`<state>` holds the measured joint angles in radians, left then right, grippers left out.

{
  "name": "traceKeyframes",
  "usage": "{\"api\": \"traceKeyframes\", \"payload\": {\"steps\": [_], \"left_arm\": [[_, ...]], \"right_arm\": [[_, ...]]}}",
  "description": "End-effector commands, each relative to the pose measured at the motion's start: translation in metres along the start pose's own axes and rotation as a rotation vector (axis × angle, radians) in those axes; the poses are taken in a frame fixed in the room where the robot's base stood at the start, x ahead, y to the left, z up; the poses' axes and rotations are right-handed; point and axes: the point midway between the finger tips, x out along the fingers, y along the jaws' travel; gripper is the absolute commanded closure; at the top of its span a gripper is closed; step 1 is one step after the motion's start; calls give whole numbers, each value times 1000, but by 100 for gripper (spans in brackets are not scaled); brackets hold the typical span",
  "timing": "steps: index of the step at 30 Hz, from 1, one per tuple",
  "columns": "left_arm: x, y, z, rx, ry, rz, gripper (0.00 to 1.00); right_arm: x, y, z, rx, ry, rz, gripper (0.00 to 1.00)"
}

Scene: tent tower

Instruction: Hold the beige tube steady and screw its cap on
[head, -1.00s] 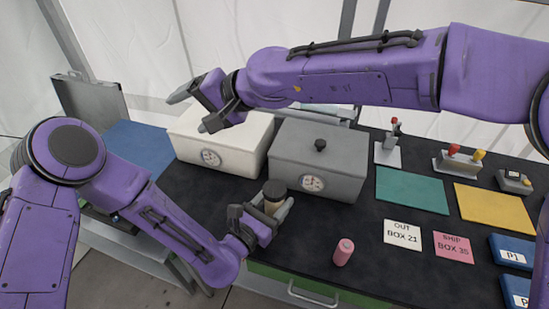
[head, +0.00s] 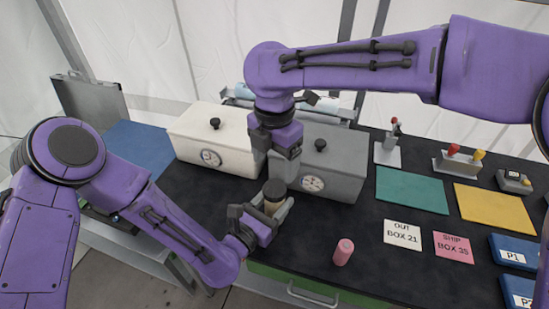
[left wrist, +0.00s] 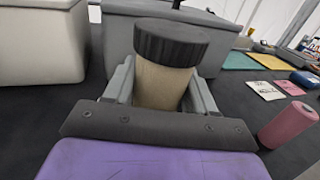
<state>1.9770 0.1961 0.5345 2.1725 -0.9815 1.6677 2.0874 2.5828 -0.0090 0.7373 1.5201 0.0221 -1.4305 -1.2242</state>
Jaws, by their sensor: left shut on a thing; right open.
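The beige tube (head: 272,208) is upright in my left gripper (head: 267,218), above the front part of the dark table. In the left wrist view the tube (left wrist: 160,84) stands between the two grey fingers, which are shut on it. The dark ribbed cap (head: 274,190) sits on top of the tube; it also shows in the left wrist view (left wrist: 171,43). How far it is threaded cannot be seen. My right gripper (head: 283,165) points down just above the cap, open; its fingertips are hard to make out and it is outside the left wrist view.
A grey box (head: 335,160) with a dial and knob stands close behind the tube, a white box (head: 190,145) to its left. A pink cylinder (head: 343,252) stands at front right. Cards and coloured mats lie on the right. A blue mat (head: 133,150) lies left.

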Motion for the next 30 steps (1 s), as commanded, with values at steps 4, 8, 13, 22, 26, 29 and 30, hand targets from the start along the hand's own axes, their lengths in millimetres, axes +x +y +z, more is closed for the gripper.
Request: {"api": "traceKeyframes", "payload": {"steps": [4,8,13,22,26,29,30], "left_arm": [[-1,-1,-2,0,5,-2,100],[-1,-1,-2,0,5,-2,100],[-1,0,-2,0,4,-1,100],[-1,0,-2,0,4,-1,100],[-1,0,-2,0,4,-1,100],[-1,0,-2,0,4,-1,100],[-1,0,-2,0,4,-1,100]], "right_arm": [[20,-1,0,-1,1,-5,21],[43,0,-1,1,3,-4,21],[68,0,-1,1,3,-3,21],[78,0,0,1,1,0,21],[78,0,0,2,1,0,21],[78,0,0,2,2,0,54],[78,0,0,2,2,0,67]]}}
